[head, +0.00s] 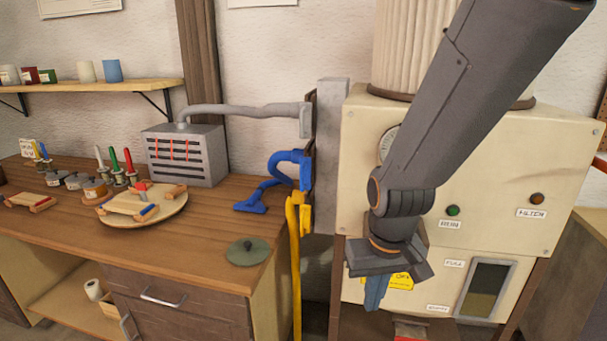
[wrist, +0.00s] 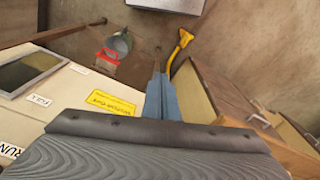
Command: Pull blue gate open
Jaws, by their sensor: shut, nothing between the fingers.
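The blue gate (head: 291,160) is on the upright strip between the workbench and the cream machine. A bent blue pipe with a flared end (head: 252,203) runs left from it over the bench top. My gripper (head: 375,296) points down in front of the cream machine, to the right of the blue gate and lower, apart from it. Its blue-grey fingers are together with nothing between them, as the wrist view (wrist: 162,98) also shows. I cannot make out the blue gate in the wrist view.
A yellow pipe (head: 295,260) hangs below the blue gate; its end shows in the wrist view (wrist: 183,40). A grey pipe (head: 250,111) runs above. The cream machine (head: 355,190) stands close behind my arm. A green disc (head: 248,251) lies at the workbench's (head: 205,240) right end.

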